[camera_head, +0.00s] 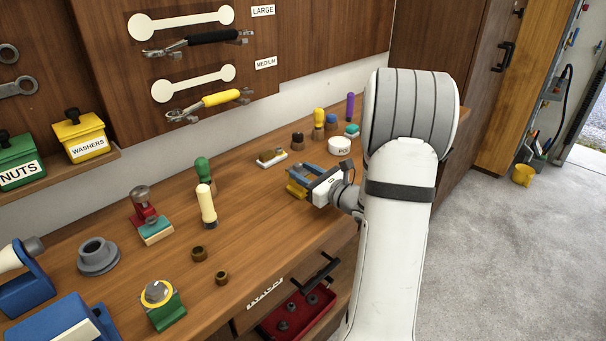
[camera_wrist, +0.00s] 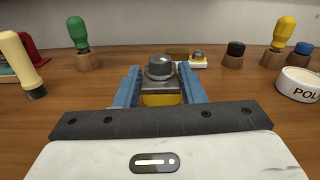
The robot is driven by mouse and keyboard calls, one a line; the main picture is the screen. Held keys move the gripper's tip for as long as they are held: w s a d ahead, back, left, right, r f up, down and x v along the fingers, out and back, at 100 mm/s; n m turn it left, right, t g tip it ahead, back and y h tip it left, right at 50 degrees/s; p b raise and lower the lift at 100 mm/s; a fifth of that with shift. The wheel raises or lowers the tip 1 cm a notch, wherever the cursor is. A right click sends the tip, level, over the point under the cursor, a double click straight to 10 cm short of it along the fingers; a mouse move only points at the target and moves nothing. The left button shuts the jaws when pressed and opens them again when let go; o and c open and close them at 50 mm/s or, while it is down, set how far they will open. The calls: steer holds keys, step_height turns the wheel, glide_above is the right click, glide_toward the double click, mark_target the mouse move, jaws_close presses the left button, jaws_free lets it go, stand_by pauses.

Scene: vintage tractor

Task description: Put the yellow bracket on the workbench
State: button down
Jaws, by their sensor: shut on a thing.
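The yellow bracket (camera_head: 297,189) is at the tip of my gripper, low over the workbench (camera_head: 255,210) near its right part. In the wrist view my gripper (camera_wrist: 161,85) has its two blue fingers on either side of a piece with a grey rounded top. The yellow of the bracket (camera_wrist: 162,100) shows below that piece, between the fingers. My gripper is shut on the bracket. The bracket's underside is hidden, so I cannot tell whether it touches the bench top.
A white round tin (camera_head: 339,146) and several screwdrivers in holders stand behind the gripper. A cream-handled tool (camera_head: 207,205) stands to the left, with two small brown rings near it. An open drawer with a red tray (camera_head: 297,312) juts out below the front edge.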

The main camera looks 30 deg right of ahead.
steer(key=shift+f, duration=0.2)
steer(key=c, duration=0.9)
jaws_free()
steer(key=shift+r, duration=0.1)
